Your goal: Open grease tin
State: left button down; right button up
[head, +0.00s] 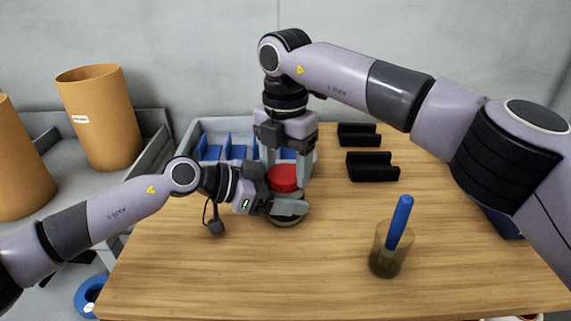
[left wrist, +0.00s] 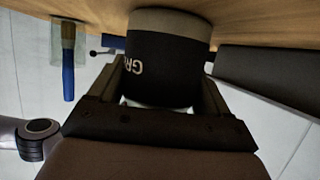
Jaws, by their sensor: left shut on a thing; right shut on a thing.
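The grease tin (head: 288,221) stands on the wooden table, with a red lid (head: 283,177) on top. In the left wrist view its dark body (left wrist: 163,65) with pale lettering sits between my left fingers. My left gripper (head: 287,207) comes in from the left, low, and is shut on the tin's body. My right gripper (head: 287,166) points straight down from above and is shut on the red lid. The lid sits at the top of the tin; whether there is a gap under it is hidden by the left gripper.
A grey bin with blue dividers (head: 238,152) stands behind the grippers. Two black holders (head: 372,168) lie at the back right. A cup (head: 387,255) with a blue-handled brush (head: 400,221) stands front right. The table's front (head: 220,285) is clear.

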jog(key=o, duration=1.2)
jog(key=shift+c, duration=0.2)
jog(key=shift+r, duration=2.35)
jog(key=shift+c, duration=0.3)
notch_tip(320, 180, up, 3)
jog(key=m, duration=0.6)
jog(key=shift+s+r, duration=0.1)
jog(key=shift+m, duration=0.4)
jog(key=shift+f, duration=3.95)
jog(key=shift+c, duration=0.3)
jog(key=c, duration=1)
jog(key=shift+c, duration=0.2)
